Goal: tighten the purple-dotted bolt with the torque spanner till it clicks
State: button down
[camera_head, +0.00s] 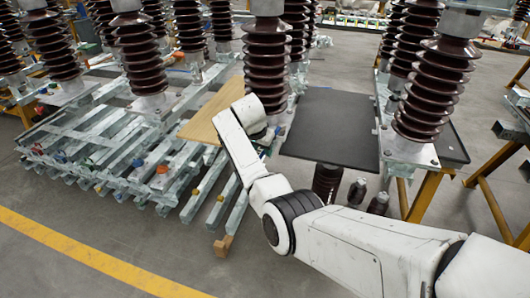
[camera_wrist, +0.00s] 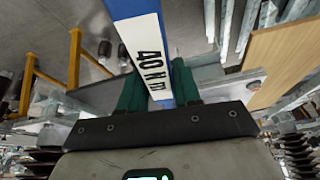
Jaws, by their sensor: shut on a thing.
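In the wrist view, my gripper (camera_wrist: 160,88) has its two green fingers on either side of a blue bar with a white label reading "40 Nm", which I take as the torque spanner (camera_wrist: 128,9). The gripper is shut on it. The spanner's far end runs out of the top of the wrist view, so its head is not seen. In the head view my white arm hides most of the gripper and the spanner. I cannot make out a purple-dotted bolt in either view.
Galvanised steel beams (camera_head: 95,150) with small coloured spots lie stacked at left. A wooden board (camera_head: 208,118) and a dark flat panel (camera_head: 333,128) are near my arm's end. Brown ribbed insulators (camera_head: 435,88) stand around. Bare floor with a yellow line (camera_head: 90,262) is at front left.

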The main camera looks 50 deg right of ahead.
jog(key=shift+r+p, duration=2.7)
jog(key=shift+r, duration=0.9)
